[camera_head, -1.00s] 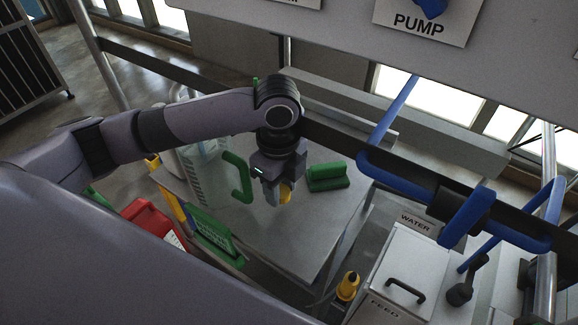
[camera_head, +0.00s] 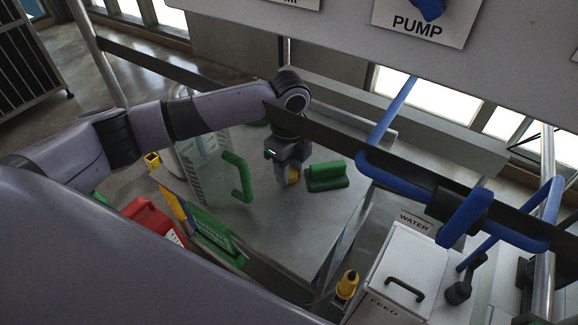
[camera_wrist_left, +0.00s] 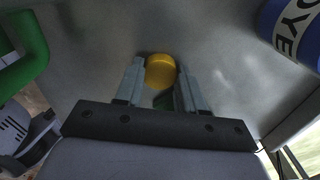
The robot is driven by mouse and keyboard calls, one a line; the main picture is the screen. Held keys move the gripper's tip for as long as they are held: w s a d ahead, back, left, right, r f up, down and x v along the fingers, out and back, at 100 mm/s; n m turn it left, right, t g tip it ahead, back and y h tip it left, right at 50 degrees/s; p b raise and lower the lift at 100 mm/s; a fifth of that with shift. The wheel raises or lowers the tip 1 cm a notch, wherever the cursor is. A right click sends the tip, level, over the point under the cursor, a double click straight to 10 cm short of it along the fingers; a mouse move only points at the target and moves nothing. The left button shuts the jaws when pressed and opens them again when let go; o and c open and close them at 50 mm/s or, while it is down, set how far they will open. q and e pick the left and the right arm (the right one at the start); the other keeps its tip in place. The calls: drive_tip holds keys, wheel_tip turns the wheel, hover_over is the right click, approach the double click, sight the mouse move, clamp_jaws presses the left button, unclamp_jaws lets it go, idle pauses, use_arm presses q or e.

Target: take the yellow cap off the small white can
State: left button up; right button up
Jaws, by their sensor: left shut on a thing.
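My left gripper (camera_head: 292,181) is shut on the yellow cap (camera_head: 294,175) above the metal table. In the left wrist view the round yellow cap (camera_wrist_left: 160,71) shows between the two fingertips of my left gripper (camera_wrist_left: 159,84). I cannot make out the small white can in either view, so I cannot tell whether it is under the cap. My right gripper is not in view.
A blue lettered container (camera_wrist_left: 294,32) shows in the wrist view. The table's front (camera_head: 275,240) is clear.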

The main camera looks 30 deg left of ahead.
use_arm(q)
drive_tip(key=shift+f, duration=0.1)
drive_tip(key=o, duration=0.9)
